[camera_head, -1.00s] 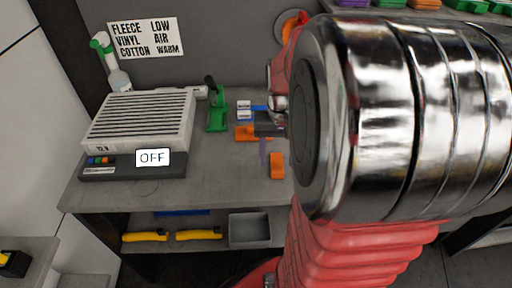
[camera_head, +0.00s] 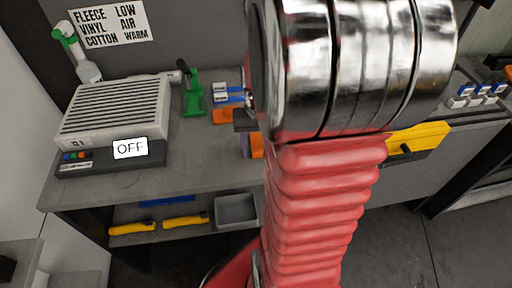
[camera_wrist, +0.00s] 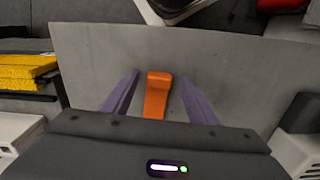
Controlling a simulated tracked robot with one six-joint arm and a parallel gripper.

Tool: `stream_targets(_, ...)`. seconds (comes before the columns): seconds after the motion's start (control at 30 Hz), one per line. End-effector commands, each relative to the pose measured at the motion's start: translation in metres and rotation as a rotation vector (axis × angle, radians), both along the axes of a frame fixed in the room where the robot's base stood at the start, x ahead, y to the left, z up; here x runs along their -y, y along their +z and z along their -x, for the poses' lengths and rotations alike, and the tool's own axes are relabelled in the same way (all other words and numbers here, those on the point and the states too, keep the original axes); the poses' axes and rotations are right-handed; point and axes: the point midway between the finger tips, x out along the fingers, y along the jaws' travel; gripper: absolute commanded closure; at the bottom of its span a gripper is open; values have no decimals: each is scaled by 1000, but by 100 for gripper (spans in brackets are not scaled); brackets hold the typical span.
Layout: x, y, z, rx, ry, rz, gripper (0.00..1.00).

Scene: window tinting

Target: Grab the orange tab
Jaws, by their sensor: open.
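The orange tab (camera_wrist: 157,92) lies on the grey bench top (camera_wrist: 90,60) in the wrist view. My gripper (camera_wrist: 158,75) is open, with one purple finger on each side of the tab and a gap on both sides. Whether the fingertips are down at the tab's height is hard to tell. In the head view the orange tab (camera_head: 257,146) shows partly, just left of my red arm sleeve.
A green clamp-like tool (camera_head: 193,97) and a blue-and-white piece with an orange base (camera_head: 224,115) stand behind my gripper. A grey slatted heater-like unit (camera_head: 118,110) reading OFF stands left. Yellow tools (camera_head: 185,222) and a grey bin (camera_head: 237,210) sit on the shelf below.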

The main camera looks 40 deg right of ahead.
Motion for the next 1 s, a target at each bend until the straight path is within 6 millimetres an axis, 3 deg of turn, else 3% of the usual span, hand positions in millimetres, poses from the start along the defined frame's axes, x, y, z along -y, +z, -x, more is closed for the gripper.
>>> stream_targets(0.47,0,0,0,0,0,0,48)
stream_targets(1.0,0,0,0,0,0,0,86)
